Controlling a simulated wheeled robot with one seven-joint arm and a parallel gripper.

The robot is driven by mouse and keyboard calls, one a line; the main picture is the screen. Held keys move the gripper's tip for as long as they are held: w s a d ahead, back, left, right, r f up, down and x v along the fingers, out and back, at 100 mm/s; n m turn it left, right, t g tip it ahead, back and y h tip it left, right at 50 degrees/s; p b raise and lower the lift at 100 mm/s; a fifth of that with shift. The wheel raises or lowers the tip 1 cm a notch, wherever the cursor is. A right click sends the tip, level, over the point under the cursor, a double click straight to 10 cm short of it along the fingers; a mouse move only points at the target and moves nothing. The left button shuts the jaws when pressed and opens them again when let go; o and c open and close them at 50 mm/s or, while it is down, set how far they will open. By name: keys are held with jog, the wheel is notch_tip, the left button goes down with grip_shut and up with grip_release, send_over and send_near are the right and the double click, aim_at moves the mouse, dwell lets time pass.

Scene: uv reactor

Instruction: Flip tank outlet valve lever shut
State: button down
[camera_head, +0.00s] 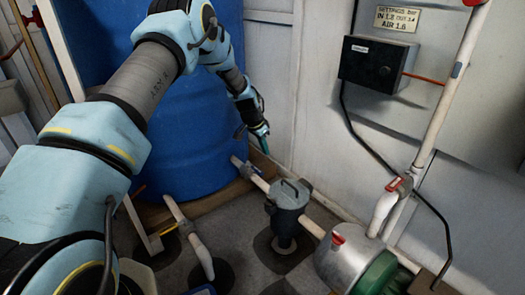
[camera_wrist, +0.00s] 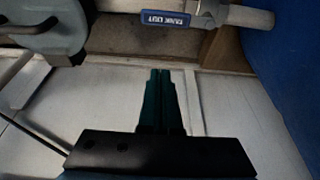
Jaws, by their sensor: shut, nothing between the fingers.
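The tank outlet valve has a blue lever (camera_wrist: 166,20) with white lettering that appears to read "TANK OUT". In the wrist view the lever lies along the pipe at the top of the picture. The valve (camera_head: 246,170) shows small in the head view, on the white pipe between the blue tank (camera_head: 185,150) and the grey strainer pot. My gripper (camera_wrist: 162,75) is shut and empty, its green fingers pressed together. In the wrist view its tips are apart from the lever in the picture. In the head view my gripper (camera_head: 265,146) is just above and right of the valve.
The grey strainer pot (camera_head: 288,208) stands beside the valve and shows at the wrist view's upper left (camera_wrist: 60,28). A metal and green pump (camera_head: 345,255) is at lower right. A white wall (camera_head: 325,130) with a black box (camera_head: 378,63) stands behind. Another pipe (camera_head: 190,238) runs at lower left.

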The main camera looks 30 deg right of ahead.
aim_at(256, 170)
notch_tip(256, 170, down, 6)
jog(key=a+b, duration=0.1)
jog(key=b, duration=0.1)
jog(key=shift+s+a+f+b, duration=0.15)
jog(key=shift+a+f+b, duration=0.1)
jog(key=shift+a+b, duration=0.1)
